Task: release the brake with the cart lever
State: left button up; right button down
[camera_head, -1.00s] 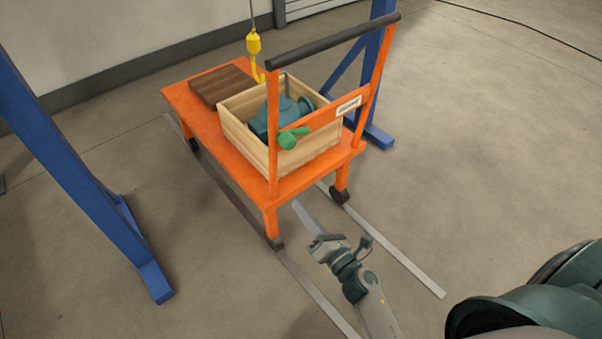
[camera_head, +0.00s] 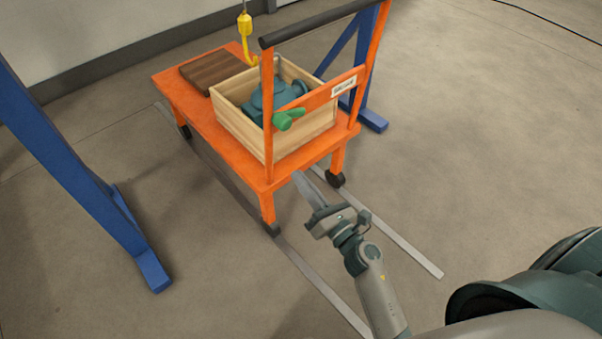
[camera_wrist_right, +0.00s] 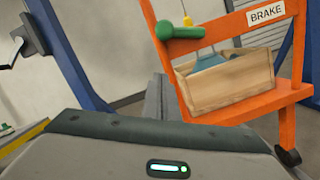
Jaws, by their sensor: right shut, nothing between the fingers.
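The green cart lever (camera_head: 288,120) sits on the left upright of the orange cart's (camera_head: 190,108) handle frame, at crossbar height. It also shows in the right wrist view (camera_wrist_right: 180,30), beside a white BRAKE label (camera_wrist_right: 265,15) on the crossbar. My right gripper (camera_head: 300,180) is shut and empty. In the head view it appears below the lever, near the cart's near end, and does not touch the lever. In the right wrist view its narrow fingers (camera_wrist_right: 156,98) point toward the cart, with the lever above them. My left gripper is not in view.
A wooden crate (camera_head: 300,145) with a teal pump (camera_head: 268,97) stands on the cart, beside a brown wooden block (camera_head: 212,70). A yellow hook (camera_head: 245,28) hangs above. Blue gantry legs (camera_head: 75,170) flank the cart. Floor rails (camera_head: 400,245) run beneath; the floor at right is clear.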

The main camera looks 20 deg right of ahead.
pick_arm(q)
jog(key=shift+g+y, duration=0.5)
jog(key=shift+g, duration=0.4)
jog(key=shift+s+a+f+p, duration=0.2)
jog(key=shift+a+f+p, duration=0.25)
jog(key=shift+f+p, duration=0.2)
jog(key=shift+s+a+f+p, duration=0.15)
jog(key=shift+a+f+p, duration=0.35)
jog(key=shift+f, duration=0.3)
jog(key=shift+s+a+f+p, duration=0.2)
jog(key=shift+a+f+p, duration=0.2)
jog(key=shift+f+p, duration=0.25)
pick_arm(e)
jog(key=w+r, duration=0.5)
jog(key=w, duration=0.4)
jog(key=shift+a, duration=0.25)
jog(key=shift+w, duration=0.1)
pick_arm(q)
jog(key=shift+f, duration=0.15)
pick_arm(e)
jog(key=shift+r, duration=0.1)
